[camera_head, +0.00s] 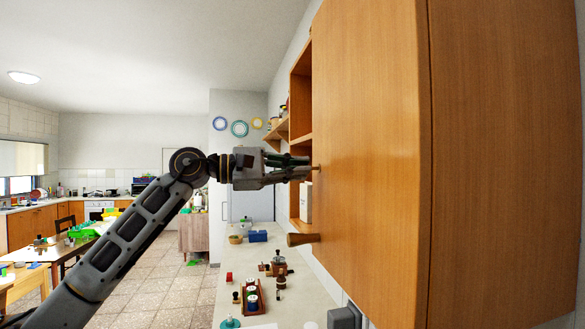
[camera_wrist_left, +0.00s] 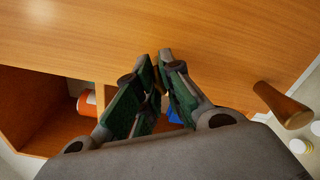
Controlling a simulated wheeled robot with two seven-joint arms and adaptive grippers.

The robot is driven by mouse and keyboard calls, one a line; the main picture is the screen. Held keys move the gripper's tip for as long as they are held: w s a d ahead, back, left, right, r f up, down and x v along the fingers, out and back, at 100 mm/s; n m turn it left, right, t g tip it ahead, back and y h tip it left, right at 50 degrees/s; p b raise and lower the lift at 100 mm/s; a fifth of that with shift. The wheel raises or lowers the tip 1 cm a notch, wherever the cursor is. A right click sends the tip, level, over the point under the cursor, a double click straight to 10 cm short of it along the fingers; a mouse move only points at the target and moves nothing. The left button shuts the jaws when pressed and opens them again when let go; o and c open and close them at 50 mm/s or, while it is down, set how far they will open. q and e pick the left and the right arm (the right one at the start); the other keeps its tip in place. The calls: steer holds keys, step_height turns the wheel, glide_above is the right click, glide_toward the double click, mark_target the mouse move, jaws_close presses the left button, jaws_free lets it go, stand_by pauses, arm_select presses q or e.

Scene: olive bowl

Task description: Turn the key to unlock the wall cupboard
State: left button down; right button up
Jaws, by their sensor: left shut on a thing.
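The wall cupboard's wooden door (camera_head: 370,120) fills the right of the head view and the top of the left wrist view (camera_wrist_left: 215,28). A cone-shaped wooden knob (camera_head: 303,239) sticks out low on the door; it also shows at the right of the wrist view (camera_wrist_left: 282,104). My left gripper (camera_head: 308,168) points at the door, above the knob, its fingertips drawn together at the door face (camera_wrist_left: 162,62). A tiny brownish bit, seemingly the key (camera_head: 316,168), shows at the fingertips; the rest of it is hidden between them. My right gripper is out of view.
Open wooden shelving (camera_head: 301,88) adjoins the door; an orange and white container (camera_wrist_left: 87,103) stands in it.

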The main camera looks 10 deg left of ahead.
arm_select(q)
steer(key=shift+f, duration=0.1)
stand_by(0.3)
steer(key=shift+n, duration=0.6)
steer(key=shift+n+p, duration=0.45)
steer(key=shift+n, duration=0.35)
steer(key=shift+n+p, duration=0.5)
steer(key=shift+n, duration=1)
